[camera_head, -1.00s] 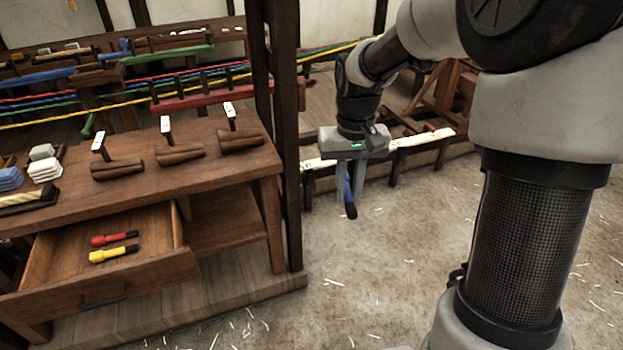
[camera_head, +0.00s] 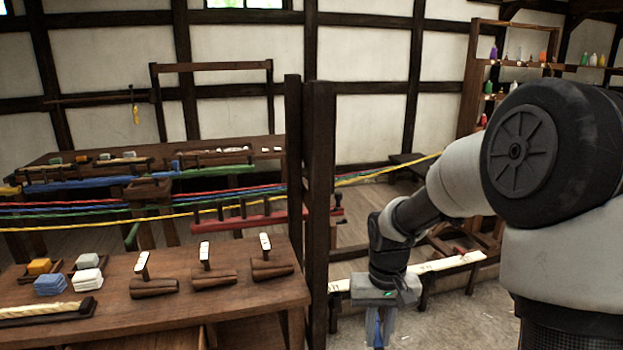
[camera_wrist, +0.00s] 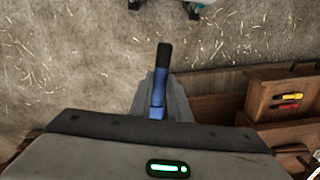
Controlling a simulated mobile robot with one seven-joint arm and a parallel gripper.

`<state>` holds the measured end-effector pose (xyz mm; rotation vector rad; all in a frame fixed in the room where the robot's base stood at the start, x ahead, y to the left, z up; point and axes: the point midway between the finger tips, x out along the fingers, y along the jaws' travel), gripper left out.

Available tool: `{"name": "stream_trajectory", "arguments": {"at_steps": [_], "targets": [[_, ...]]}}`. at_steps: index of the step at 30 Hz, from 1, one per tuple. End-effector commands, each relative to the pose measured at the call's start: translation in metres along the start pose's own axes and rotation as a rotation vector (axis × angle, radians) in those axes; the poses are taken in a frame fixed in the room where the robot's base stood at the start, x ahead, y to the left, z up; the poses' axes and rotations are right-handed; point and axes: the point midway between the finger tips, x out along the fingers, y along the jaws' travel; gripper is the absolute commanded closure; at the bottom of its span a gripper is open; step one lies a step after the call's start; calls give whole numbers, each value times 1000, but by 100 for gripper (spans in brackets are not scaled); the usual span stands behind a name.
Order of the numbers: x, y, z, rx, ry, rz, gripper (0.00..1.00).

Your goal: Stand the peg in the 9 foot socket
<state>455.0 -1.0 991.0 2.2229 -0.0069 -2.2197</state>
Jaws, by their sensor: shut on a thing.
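The blue peg with a black end (camera_wrist: 160,85) is held between the fingers of my gripper (camera_head: 379,322). In the wrist view its black end points away from the gripper. In the head view only part of the blue peg (camera_head: 377,332) shows at the bottom edge. A long low rail with a white strip (camera_head: 445,264) runs behind my gripper. Marks on it are too small to read, and I cannot tell which part is the 9 foot socket.
A wooden bench (camera_head: 110,300) at left bears tagged wooden blocks (camera_head: 207,277) and stacked cloths. An upright post (camera_head: 319,190) stands between bench and arm. An open drawer (camera_wrist: 262,95) holds red and yellow pegs. Coloured ropes (camera_head: 100,213) stretch behind. The straw-strewn floor is open.

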Motion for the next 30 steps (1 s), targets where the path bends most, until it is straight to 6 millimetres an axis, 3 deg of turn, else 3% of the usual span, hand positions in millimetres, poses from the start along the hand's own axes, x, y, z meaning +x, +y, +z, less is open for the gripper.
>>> {"name": "stream_trajectory", "arguments": {"at_steps": [1, 6, 19, 23, 30], "targets": [[-19, 0, 3, -1, -4, 0, 100], [-32, -1, 9, -2, -4, -2, 100], [-35, -2, 14, -4, -2, -3, 100], [-7, -3, 18, -3, -8, -8, 100], [84, -4, 43, -2, -11, -9, 100]]}}
